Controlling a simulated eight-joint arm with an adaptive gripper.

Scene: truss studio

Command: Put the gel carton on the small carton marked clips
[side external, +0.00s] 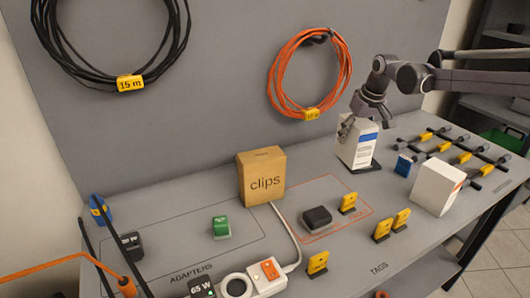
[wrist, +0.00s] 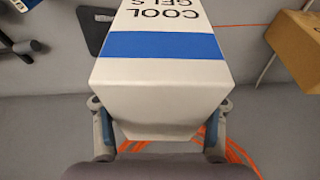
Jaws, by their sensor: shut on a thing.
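The gel carton (side external: 361,150) is white with a blue band and stands upright at the right of the bench, over a dark pad (side external: 375,166). The wrist view shows its "COOL GELS" lettering and blue band (wrist: 160,46). My gripper (side external: 352,125) is shut on its upper end, with a finger on each side in the wrist view (wrist: 160,122). I cannot tell whether the carton touches the pad. The brown carton marked clips (side external: 262,180) stands upright left of it, its top clear; part of it shows in the wrist view (wrist: 298,48).
A white box (side external: 437,187) and a small blue box (side external: 403,165) stand to the right. A white cable (side external: 287,230) runs beside the clips carton to a power strip (side external: 266,277). Cable coils hang behind.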

